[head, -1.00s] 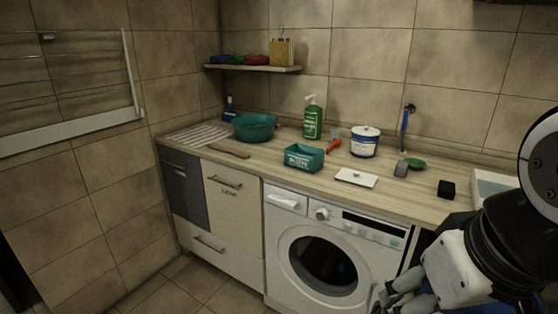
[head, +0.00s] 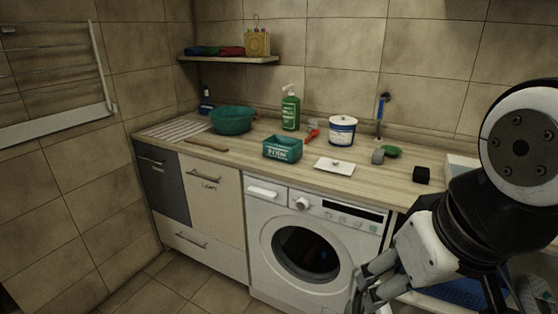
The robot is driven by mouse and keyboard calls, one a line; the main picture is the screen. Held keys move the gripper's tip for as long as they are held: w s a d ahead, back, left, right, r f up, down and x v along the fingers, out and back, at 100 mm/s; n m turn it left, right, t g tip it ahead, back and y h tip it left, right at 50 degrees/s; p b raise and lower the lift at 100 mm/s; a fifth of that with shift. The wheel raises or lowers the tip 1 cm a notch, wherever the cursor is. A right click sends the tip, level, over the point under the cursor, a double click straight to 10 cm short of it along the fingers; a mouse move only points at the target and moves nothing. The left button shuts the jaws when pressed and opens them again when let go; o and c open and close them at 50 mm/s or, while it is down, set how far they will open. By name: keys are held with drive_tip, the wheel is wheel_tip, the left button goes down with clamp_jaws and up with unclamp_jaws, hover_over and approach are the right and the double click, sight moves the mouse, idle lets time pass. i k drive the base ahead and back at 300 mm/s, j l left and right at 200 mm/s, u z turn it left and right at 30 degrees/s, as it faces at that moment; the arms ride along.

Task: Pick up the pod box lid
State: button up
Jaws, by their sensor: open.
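The pod box lid (head: 334,166) appears to be the flat white rectangular plate with a small knob on top. It lies on the wooden counter above the washing machine. A teal open-topped box (head: 282,148) with white lettering stands just left of it, apart from it. My gripper (head: 364,296) is low at the bottom edge of the head view, in front of the washing machine and below counter height. It is open and well away from the lid; its fingertips are partly cut off by the picture edge.
The counter in front of the lid is clear.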

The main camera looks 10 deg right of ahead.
sight(346, 169)
drive_tip(key=i+z, duration=0.1)
drive_tip(key=i, duration=1.5)
